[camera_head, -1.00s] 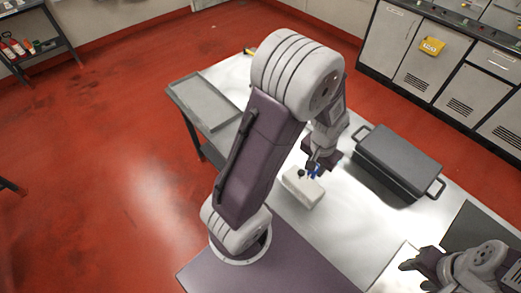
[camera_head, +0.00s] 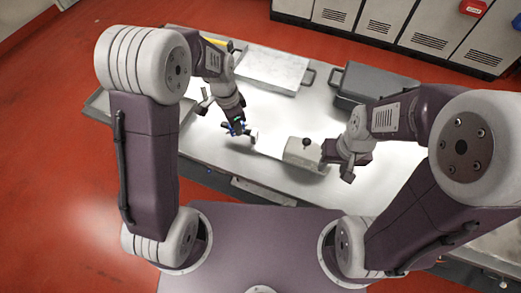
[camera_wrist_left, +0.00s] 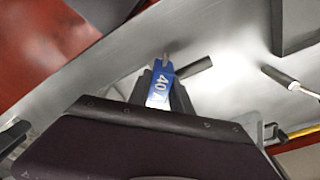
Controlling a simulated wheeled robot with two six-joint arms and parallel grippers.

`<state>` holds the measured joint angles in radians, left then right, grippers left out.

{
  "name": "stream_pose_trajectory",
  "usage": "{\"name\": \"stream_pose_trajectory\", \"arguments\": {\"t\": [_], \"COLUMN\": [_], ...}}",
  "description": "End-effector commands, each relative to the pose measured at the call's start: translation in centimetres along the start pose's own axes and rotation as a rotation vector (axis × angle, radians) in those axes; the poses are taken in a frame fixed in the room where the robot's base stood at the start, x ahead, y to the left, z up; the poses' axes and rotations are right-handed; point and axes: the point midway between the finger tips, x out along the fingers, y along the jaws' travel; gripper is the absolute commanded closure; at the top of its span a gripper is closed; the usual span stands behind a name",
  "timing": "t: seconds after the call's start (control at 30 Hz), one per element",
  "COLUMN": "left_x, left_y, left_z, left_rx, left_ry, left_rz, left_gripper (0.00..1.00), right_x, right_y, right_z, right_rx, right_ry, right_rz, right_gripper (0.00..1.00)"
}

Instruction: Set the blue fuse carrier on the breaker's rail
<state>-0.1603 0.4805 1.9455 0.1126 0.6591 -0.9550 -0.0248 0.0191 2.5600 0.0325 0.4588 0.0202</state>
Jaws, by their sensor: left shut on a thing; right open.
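The blue fuse carrier (camera_wrist_left: 160,82), marked "40 A", is between the jaws of my left gripper in the left wrist view. In the head view my left gripper (camera_head: 238,128) is shut on it above the bright table, left of the breaker. Only a little blue shows there. The breaker (camera_head: 298,154) is a cream block with a dark knob (camera_head: 306,142) on top, standing on the table. Its rail cannot be made out. My right gripper (camera_head: 336,160) is open close to the breaker's right side; whether it touches is unclear.
A dark grey box (camera_head: 375,82) stands at the back right of the table. A pale flat panel (camera_head: 272,70) with a handle lies at the back. In the left wrist view a dark-handled tool (camera_wrist_left: 282,77) lies on the grey surface. Bare table lies left of the breaker.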

Motion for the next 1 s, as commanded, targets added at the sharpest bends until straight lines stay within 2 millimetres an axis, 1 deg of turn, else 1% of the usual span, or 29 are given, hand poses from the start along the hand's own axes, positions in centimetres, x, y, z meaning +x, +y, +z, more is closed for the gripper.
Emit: {"name": "stream_pose_trajectory", "arguments": {"t": [0.03, 0.2, 0.3, 0.33, 0.4, 0.53, 0.57, 0.7, 0.8, 0.9, 1.0], "left_x": [0.9, 1.4, 1.5, 1.5, 1.5, 1.8, 2.2, 5.4, 7.1, 7.8, 8.0], "left_y": [0.3, 2.5, 3.7, 4.0, 4.4, 4.5, 4.5, 4.6, 4.5, 4.5, 4.5], "left_z": [-1.6, -7.1, -9.3, -9.7, -10.3, -10.4, -10.3, -9.9, -9.8, -9.8, -9.8], "left_rx": [0.119, 0.554, 0.735, 0.771, 0.824, 0.846, 0.845, 0.842, 0.841, 0.841, 0.84], "left_ry": [0.003, 0.017, 0.024, 0.026, 0.029, 0.03, 0.029, 0.027, 0.028, 0.03, 0.03], "left_rz": [0.012, 0.059, 0.079, 0.084, 0.088, 0.093, 0.094, 0.097, 0.095, 0.091, 0.091], "left_gripper": [1.0, 1.0, 1.0, 1.0, 1.0, 1.0, 1.0, 1.0, 1.0, 1.0, 1.0], "right_x": [0.9, 1.2, 1.2, 1.2, 1.2, 1.2, 1.2, 1.1, 1.1, 1.1, 1.1], "right_y": [0.0, 0.0, 0.0, 0.0, 0.0, 0.0, 0.0, 0.0, 0.0, 0.0, 0.0], "right_z": [0.1, 0.1, 0.1, 0.1, 0.1, 0.1, 0.1, 0.1, 0.1, 0.1, 0.1], "right_rx": [0.0, 0.0, 0.0, 0.0, 0.0, 0.0, 0.0, 0.0, 0.0, 0.0, 0.0], "right_ry": [0.0, 0.0, 0.0, 0.0, 0.0, 0.0, 0.0, 0.0, 0.0, 0.0, 0.0], "right_rz": [0.0, 0.0, 0.0, 0.0, 0.0, 0.0, 0.0, 0.0, 0.0, 0.0, 0.0], "right_gripper": [0.53, 0.53, 0.53, 0.53, 0.53, 0.53, 0.53, 0.53, 0.53, 0.53, 0.53]}}
